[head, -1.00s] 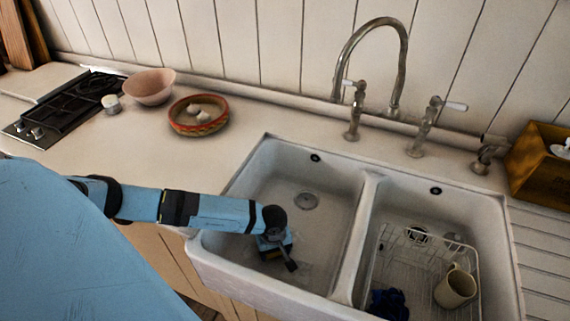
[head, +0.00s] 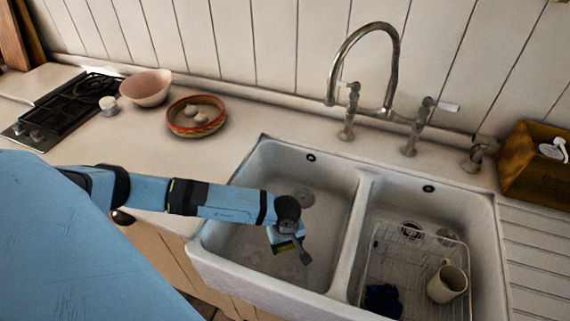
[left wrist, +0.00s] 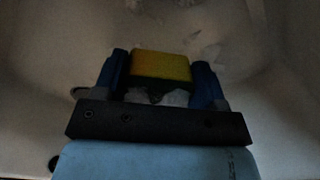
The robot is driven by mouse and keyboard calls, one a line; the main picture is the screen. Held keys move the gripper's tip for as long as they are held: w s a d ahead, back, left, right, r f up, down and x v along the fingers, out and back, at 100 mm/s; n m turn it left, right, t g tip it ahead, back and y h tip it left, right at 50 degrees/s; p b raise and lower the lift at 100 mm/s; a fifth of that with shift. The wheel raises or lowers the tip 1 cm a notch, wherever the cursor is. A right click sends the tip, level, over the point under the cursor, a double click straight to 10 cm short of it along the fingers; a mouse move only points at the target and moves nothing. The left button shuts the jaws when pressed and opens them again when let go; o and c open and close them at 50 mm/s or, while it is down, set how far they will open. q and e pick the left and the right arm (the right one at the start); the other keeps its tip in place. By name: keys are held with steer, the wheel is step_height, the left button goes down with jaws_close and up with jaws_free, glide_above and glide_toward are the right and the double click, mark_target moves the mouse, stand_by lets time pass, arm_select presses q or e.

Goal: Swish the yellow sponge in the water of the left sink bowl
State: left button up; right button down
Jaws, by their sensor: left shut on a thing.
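The yellow sponge (left wrist: 161,66) shows in the left wrist view between the two blue fingers of my left gripper (left wrist: 161,78), which is shut on it. In the head view my left gripper (head: 288,243) is over the near part of the left sink bowl (head: 318,262). Only a small part of the sponge shows there, under the gripper. The water is hard to make out; pale patches show around the gripper in the wrist view. I cannot tell whether the sponge touches the water. My right gripper is not in view.
The right bowl holds a wire rack (head: 415,262), a cream mug (head: 447,283) and a dark blue cloth (head: 383,299). A divider (head: 352,240) separates the bowls. A tall tap (head: 393,75) stands behind. A patterned dish (head: 197,128) and pink bowl (head: 146,88) sit on the left counter.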

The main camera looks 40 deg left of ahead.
arm_select(q)
step_height(320, 180, up, 15)
steer(key=p, duration=0.8)
stand_by(0.5)
